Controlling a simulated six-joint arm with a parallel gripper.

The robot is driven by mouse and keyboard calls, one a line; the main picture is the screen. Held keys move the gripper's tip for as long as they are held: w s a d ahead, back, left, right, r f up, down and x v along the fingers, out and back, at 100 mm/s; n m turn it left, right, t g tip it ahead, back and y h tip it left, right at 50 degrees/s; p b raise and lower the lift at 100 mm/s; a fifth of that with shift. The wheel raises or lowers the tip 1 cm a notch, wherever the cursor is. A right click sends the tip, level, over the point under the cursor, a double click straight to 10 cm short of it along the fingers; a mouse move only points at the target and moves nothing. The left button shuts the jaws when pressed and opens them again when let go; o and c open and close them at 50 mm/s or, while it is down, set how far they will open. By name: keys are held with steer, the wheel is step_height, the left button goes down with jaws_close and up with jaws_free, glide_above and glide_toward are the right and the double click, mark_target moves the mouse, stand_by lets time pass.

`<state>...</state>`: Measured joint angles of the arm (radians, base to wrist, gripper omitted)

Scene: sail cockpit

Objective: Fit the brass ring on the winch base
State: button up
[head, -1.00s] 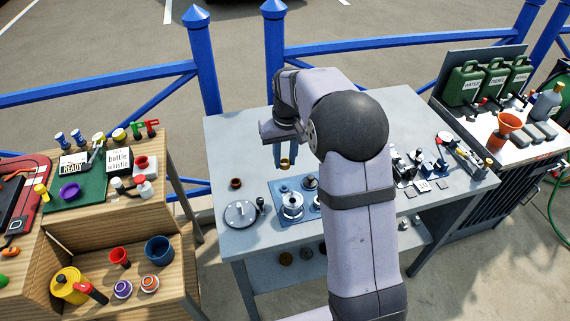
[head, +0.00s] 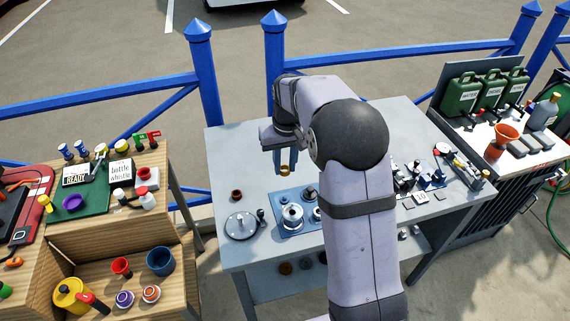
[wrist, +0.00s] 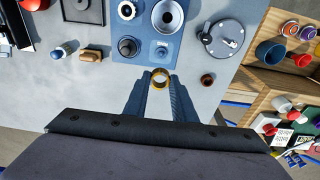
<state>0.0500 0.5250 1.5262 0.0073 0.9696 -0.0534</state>
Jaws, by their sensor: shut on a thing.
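My gripper (head: 284,166) is shut on the brass ring (wrist: 160,78), which sits between the two blue fingertips in the wrist view. In the head view the ring (head: 285,171) hangs above the grey bench, behind the blue mat. On the blue mat (wrist: 146,27) stand a silver drum-like part (wrist: 168,15), a dark stepped round part (wrist: 128,47) and a small square base with a post (wrist: 162,51). I cannot tell for sure which of these is the winch base. The ring appears apart from all of them.
A brown ring-like piece (wrist: 208,79) and a round silver plate with a knob (wrist: 220,37) lie beside the mat. A tan block (wrist: 91,55) and a blue-and-white piece (wrist: 64,49) are on the other side. The bench (head: 232,157) is bare at its back left.

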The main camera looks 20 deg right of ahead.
steer(key=shift+r, duration=0.35)
steer(key=s+a+r+n+p, duration=0.15)
steer(key=a+p, duration=0.25)
steer(key=a, duration=0.4)
steer(key=s+a+f+n+p, duration=0.1)
steer(key=a+f, duration=0.1)
steer(key=s+a+f+n+p, duration=0.1)
steer(key=a+f, duration=0.1)
steer(key=s+a+f+n+p, duration=0.1)
steer(key=s+a+f, duration=0.1)
steer(key=shift+s+a+n+y, duration=0.1)
steer(key=shift+a+n+y, duration=0.15)
steer(key=shift+a+y, duration=0.1)
steer(key=shift+f, duration=0.1)
